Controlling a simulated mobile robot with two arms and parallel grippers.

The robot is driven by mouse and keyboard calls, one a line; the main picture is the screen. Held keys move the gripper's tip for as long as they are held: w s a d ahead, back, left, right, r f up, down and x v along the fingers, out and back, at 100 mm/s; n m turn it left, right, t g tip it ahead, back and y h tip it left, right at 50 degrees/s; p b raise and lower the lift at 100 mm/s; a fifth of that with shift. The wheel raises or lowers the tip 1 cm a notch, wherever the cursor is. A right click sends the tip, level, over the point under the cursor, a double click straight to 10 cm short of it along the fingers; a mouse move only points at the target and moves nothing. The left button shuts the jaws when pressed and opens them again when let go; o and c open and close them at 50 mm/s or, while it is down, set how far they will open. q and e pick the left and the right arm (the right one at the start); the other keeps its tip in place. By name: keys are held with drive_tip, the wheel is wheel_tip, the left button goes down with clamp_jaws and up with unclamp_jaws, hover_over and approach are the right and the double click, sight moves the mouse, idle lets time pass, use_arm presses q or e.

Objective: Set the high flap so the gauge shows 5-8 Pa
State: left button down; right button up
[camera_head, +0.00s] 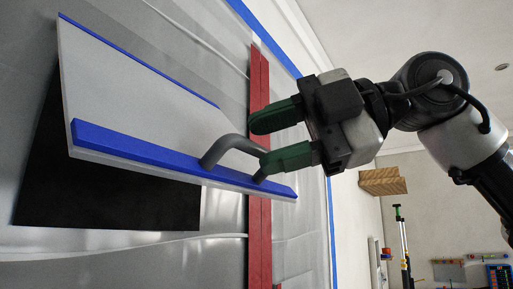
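The high flap (130,95) is a pale panel with blue strips along its edges, tilted out from the plastic sheet. A dark opening (110,195) shows behind and below it. A grey curved handle (228,143) stands on the flap's lower blue strip (110,143). My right gripper (258,145) has green fingers spread apart, with its tips close to the handle's right end. The lower finger overlaps the handle in the picture; I cannot tell whether they touch. My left gripper and the gauge are not in view.
A red post (259,230) runs up the sheet behind my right gripper. Blue tape (329,225) edges the sheet. A wooden block (382,181), a green-topped pole (402,235) and a blue-framed panel (498,276) are farther off at the right.

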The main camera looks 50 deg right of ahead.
drive_tip(key=b+v, duration=0.1)
drive_tip(key=v, duration=0.7)
drive_tip(key=shift+s, duration=0.4)
drive_tip(key=shift+d+r, duration=0.1)
drive_tip(key=shift+d, duration=0.05)
